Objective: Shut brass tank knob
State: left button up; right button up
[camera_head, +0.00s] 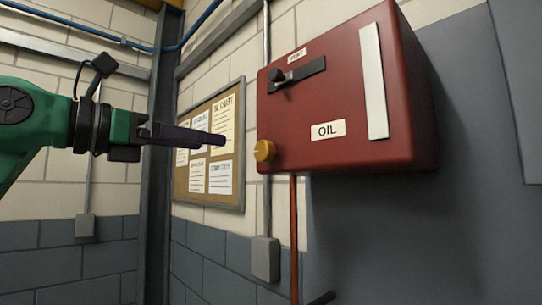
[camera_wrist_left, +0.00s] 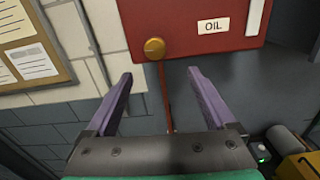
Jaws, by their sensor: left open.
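The brass knob (camera_head: 264,151) sits at the lower left corner of the red oil tank (camera_head: 345,100) on the wall. In the left wrist view the round knob (camera_wrist_left: 154,48) shows above and beyond the fingertips, near the middle between them. My left gripper (camera_head: 222,140) points right, to the left of the knob and apart from it. In the left wrist view its two purple fingers (camera_wrist_left: 160,75) are spread with nothing between them. My right gripper is not clearly seen; a dark tip shows at the bottom edge of the head view, and I cannot tell what it is.
A black lever (camera_head: 279,75) sticks out on a dark slot at the tank's upper left. A red pipe (camera_head: 293,230) runs down below the knob. A notice board (camera_head: 240,200) hangs behind my left gripper. A grey box (camera_head: 265,258) is on the wall below.

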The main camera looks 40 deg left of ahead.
pick_arm(q)
jog(key=p, duration=0.2)
send_near(260, 152)
jog(key=w+p, duration=0.1)
jog(key=w, duration=0.2)
jog(key=w+p, duration=0.1)
jog(key=w, duration=0.1)
jog(key=w+d+p, duration=0.1)
jog(key=w+p, duration=0.1)
jog(key=w, duration=0.1)
jog(key=shift+w+r, duration=0.25)
jog(key=shift+w, duration=0.15)
jog(key=shift+w+a+f, duration=0.1)
jog(key=shift+w+f, duration=0.15)
jog(key=shift+w, duration=0.1)
jog(key=shift+s, duration=0.1)
jog(key=c, duration=1.4)
jog(key=shift+o, duration=0.2)
